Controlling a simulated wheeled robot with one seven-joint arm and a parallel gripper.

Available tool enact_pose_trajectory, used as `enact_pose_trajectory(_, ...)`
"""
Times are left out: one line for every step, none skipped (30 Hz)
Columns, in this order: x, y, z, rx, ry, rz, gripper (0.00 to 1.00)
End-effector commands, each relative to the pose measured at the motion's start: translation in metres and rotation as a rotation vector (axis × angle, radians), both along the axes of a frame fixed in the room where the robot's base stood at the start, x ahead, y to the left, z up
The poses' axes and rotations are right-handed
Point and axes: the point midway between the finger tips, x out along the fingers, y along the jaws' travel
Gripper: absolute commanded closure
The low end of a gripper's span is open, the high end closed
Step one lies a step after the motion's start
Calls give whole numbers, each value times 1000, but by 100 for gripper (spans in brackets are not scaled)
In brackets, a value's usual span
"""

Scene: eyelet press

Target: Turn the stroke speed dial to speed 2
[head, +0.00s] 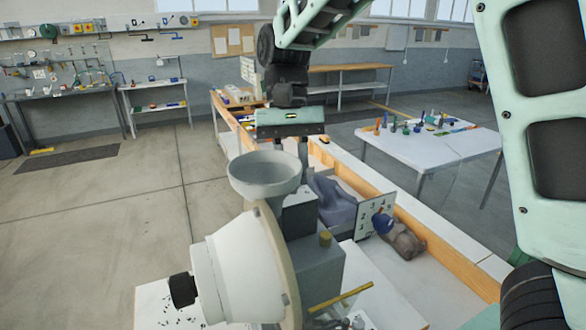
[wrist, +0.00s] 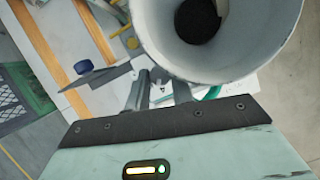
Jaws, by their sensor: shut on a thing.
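The white eyelet press (head: 240,262) stands in front of me with its round hopper (head: 264,170) on top. My gripper (head: 303,150) points down just behind the hopper; the rim hides its fingertips in the head view. In the wrist view, my gripper (wrist: 160,88) is close beside the hopper (wrist: 215,55), its fingers shut on a small grey part. I cannot tell from these views whether this part is the stroke speed dial, and no speed setting is readable. A blue knob (head: 383,222) is at a white marked plate (head: 368,212), apart from my fingers; it also shows in the wrist view (wrist: 84,67).
The hopper is very close to my gripper. A brown lumpy object (head: 405,240) lies by the marked plate. A long wooden-edged bench (head: 360,185) runs behind the press. A white table (head: 430,145) with small items stands at the right.

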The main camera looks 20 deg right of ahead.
Motion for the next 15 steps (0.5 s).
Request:
enact_pose_trajectory(1,0,1,1,-2,27,100)
enact_pose_trajectory(1,0,1,1,-2,42,100)
enact_pose_trajectory(1,0,1,0,-2,61,100)
enact_pose_trajectory(1,0,1,0,-2,74,100)
enact_pose_trajectory(1,0,1,1,-2,86,100)
enact_pose_trajectory(1,0,1,1,-2,99,100)
enact_pose_trajectory(1,0,1,1,-2,108,100)
enact_pose_trajectory(1,1,1,0,-2,117,100)
enact_pose_trajectory(1,1,1,0,-2,126,100)
enact_pose_trajectory(1,1,1,0,-2,133,100)
enact_pose_trajectory(1,1,1,0,-2,137,100)
enact_pose_trajectory(1,1,1,0,-2,143,100)
enact_pose_trajectory(1,1,1,0,-2,145,100)
enact_pose_trajectory(1,1,1,0,-2,147,100)
enact_pose_trajectory(1,1,1,1,-2,149,100)
